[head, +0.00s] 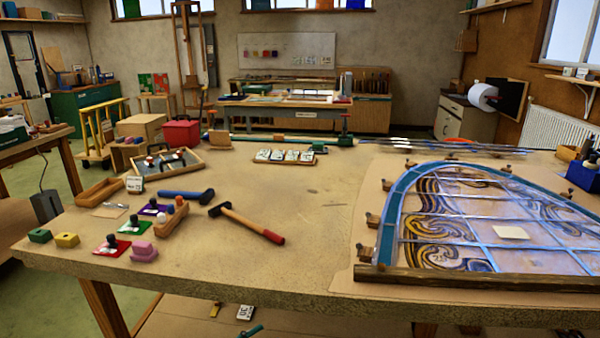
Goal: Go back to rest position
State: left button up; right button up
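Neither of my grippers shows in the head view, and no part of my arms can be seen over the workbench. The wooden workbench (310,262) fills the foreground. The arched leaded panel (480,225) lies on its right half, with blue edging, swirled glass and a pale card (511,232) on it. A wooden bar (470,280) runs along the panel's near edge, and small wooden blocks stand along its left side.
A red-handled hammer (247,223) and a blue-handled tool (187,196) lie left of centre. A pink block (143,251), a green block (40,236) and a yellow block (67,240) sit near the left edge. The middle of the bench is mostly clear.

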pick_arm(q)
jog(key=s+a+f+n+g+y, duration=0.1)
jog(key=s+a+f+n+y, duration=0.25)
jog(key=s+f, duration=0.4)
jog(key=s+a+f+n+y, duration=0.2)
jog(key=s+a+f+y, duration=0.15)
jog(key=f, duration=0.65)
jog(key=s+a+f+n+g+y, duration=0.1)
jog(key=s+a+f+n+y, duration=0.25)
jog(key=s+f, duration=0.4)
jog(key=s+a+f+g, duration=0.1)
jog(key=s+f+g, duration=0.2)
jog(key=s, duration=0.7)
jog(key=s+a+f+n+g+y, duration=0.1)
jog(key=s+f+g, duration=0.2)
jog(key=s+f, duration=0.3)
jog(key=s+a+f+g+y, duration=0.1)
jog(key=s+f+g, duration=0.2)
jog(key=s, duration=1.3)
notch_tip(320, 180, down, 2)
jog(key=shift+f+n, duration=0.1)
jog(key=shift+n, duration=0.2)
